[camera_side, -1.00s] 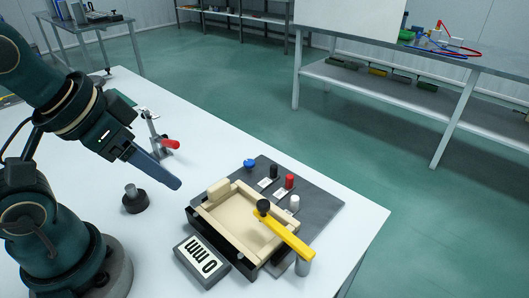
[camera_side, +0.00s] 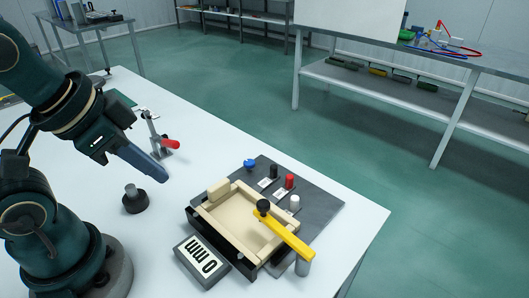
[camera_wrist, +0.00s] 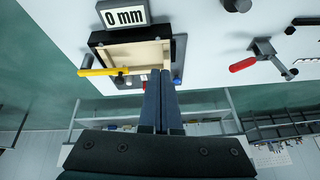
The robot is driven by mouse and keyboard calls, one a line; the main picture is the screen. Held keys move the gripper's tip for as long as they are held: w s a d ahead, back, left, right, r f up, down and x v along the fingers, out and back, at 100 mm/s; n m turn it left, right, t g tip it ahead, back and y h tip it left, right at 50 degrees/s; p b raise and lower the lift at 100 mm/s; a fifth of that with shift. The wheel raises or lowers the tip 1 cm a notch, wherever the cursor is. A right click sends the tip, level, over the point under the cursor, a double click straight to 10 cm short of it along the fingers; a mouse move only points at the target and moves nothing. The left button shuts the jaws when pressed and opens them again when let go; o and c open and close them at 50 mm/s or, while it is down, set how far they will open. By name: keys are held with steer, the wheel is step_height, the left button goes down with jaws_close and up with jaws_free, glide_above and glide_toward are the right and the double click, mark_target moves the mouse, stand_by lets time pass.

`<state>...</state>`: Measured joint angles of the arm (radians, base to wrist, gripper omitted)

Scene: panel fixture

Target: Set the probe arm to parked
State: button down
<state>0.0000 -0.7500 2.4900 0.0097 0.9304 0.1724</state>
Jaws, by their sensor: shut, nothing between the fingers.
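The yellow probe arm (camera_side: 285,232) has a black knob at one end and a grey post (camera_side: 303,264) at the other. It lies across the right front corner of a cream tray (camera_side: 238,218), with the knob end over the tray. The yellow arm also shows in the wrist view (camera_wrist: 102,72), left of my fingers. My gripper (camera_side: 162,177) is shut and empty above the white table, left of the tray and apart from the yellow arm. In the wrist view its blue fingers (camera_wrist: 160,76) lie together and hide part of the fixture.
A grey panel (camera_side: 324,203) beside the tray carries blue, black, red and white knobs. A display box (camera_side: 201,262) reads "0 mm". A red-handled clamp (camera_side: 164,144) and a black round piece (camera_side: 134,203) stand near my gripper. The table's right front is clear.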

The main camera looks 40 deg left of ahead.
step_height(320, 180, up, 5)
steer(key=w+d+m+g, duration=0.1)
steer(key=w+d+m, duration=0.15)
steer(key=m, duration=1.35)
steer(key=w+d+m+g+y, duration=0.1)
steer(key=w+d+m, duration=0.1)
steer(key=d+m, duration=0.7)
steer(key=m, duration=0.4)
glide_toward(283, 226)
steer(key=shift+y, duration=0.3)
steer(key=s+f, duration=0.1)
steer(key=s+a+f, duration=0.2)
steer(key=s, duration=0.1)
steer(key=shift+a+f, duration=0.1)
steer(key=shift+f, duration=0.3)
steer(key=w, duration=0.1)
steer(key=w+a, duration=0.1)
steer(key=w, duration=0.1)
steer(key=shift+w+a+f, duration=0.2)
steer(key=shift+w+a, duration=0.05)
steer(key=shift+w, duration=0.05)
